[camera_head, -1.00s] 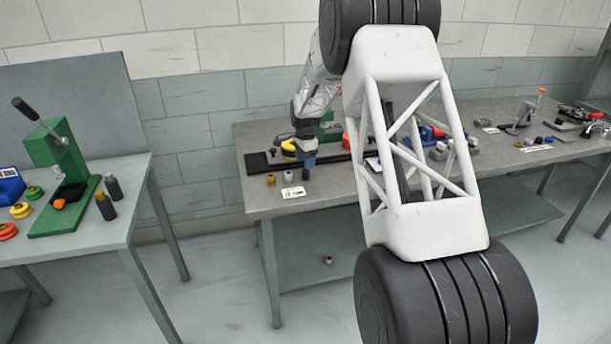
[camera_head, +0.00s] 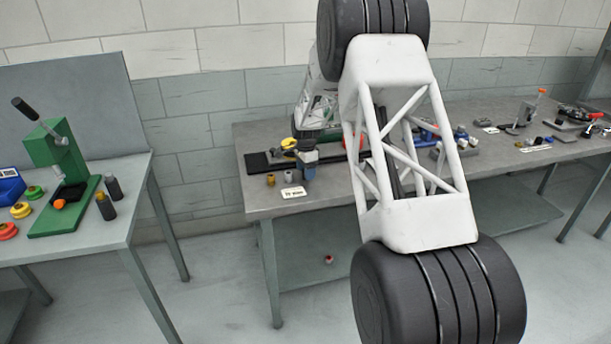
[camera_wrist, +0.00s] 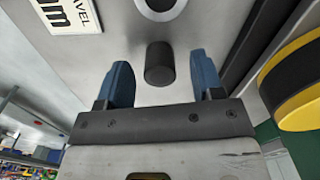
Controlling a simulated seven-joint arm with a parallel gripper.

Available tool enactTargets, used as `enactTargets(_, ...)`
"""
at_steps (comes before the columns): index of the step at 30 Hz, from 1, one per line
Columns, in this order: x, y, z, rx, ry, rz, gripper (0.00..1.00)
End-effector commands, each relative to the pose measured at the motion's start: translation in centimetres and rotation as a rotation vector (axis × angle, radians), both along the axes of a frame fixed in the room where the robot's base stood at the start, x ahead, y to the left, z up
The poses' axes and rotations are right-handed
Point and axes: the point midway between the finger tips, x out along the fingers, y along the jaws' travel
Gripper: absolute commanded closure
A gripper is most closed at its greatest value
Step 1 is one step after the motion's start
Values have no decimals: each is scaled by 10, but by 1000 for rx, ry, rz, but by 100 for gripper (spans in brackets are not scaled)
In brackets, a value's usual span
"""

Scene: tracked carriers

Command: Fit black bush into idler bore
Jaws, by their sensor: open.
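The black bush (camera_wrist: 160,63) is a small dark cylinder on the grey bench in the wrist view. My gripper (camera_wrist: 163,80) is open, with one blue finger on each side of the bush and a clear gap to both. I cannot tell how far the fingertips are above the bench. In the head view my gripper (camera_head: 308,172) is low over the left part of the middle bench, and the black bush cannot be made out there. A yellow and black wheel, which may be the idler (camera_wrist: 296,88), is at the right of the wrist view. Its bore is not visible.
A brass bush (camera_head: 270,180) and a grey bush (camera_head: 286,176) stand left of my gripper. A white label (camera_head: 293,192) lies near the bench edge. A black track strip (camera_head: 257,161) runs behind. A green press (camera_head: 62,165) stands on the left table.

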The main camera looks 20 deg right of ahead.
Motion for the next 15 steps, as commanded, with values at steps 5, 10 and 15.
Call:
enactTargets(5,0,0,0,0,0,0,57)
enactTargets(10,0,0,0,0,0,0,83)
enactTargets(15,0,0,0,0,0,0,94)
